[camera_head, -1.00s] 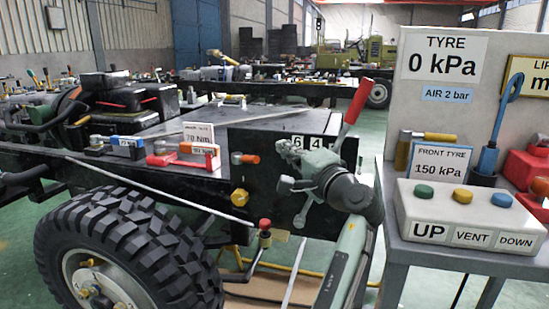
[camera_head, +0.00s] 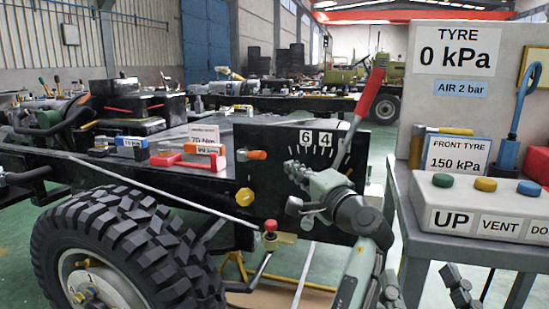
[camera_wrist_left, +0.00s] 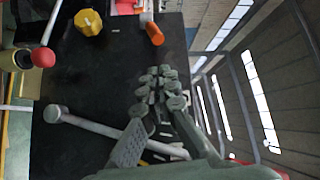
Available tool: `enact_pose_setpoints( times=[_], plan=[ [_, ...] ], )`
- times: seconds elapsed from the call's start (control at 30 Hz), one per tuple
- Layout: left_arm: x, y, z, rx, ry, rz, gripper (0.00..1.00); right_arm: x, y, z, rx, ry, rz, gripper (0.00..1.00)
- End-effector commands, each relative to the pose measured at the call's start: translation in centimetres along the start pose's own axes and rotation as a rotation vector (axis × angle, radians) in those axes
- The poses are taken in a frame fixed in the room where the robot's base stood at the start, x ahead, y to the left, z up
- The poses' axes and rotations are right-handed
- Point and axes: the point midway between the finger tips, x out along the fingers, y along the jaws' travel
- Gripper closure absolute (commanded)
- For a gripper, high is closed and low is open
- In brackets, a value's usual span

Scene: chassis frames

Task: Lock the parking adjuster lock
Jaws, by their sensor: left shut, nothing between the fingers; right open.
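A black panel (camera_head: 275,190) with a scale marked 6 and 4 faces me. A lever with a red handle (camera_head: 367,103) rises at its right edge. A grey rod with a round end (camera_wrist_left: 95,125) crosses low in the left wrist view, partly hidden by my fingers. No part is labelled as the parking adjuster lock, so I cannot tell which it is. My left gripper (camera_head: 292,172) is shut and empty in front of the panel, below the scale; its fingertips show in the left wrist view (camera_wrist_left: 163,80). My right gripper (camera_head: 458,287) is open at the lower right, partly out of frame.
The panel also carries a yellow knob (camera_head: 244,197) and an orange knob (camera_head: 257,155). A red-topped lever (camera_head: 270,227) stands below. A large tyre (camera_head: 125,255) is at lower left. The grey bench with the UP/VENT box (camera_head: 470,200) bounds the right.

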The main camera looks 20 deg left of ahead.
Motion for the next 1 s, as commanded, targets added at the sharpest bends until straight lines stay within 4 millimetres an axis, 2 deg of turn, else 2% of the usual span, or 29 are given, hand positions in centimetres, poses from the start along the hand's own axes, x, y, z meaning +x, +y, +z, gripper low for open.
enact_pose_setpoints(
  times=[0.17,0.6,0.8,1.0],
  plan=[
    [1.2,0.0,0.0,0.002,-0.001,-0.002,1.0,0.0,0.0,0.0,-0.001,0.001,0.0,0.39],
    [8.6,0.0,0.0,0.001,-0.001,-0.001,1.0,0.0,0.1,-0.3,-0.002,0.027,0.001,0.39],
    [9.9,0.0,0.0,0.001,-0.001,0.0,1.0,0.0,0.1,-0.6,-0.002,0.042,0.001,0.39],
    [10.0,0.0,0.0,0.0,0.0,0.0,1.0,0.0,0.1,-0.5,-0.003,0.041,0.002,0.39]
  ],
)
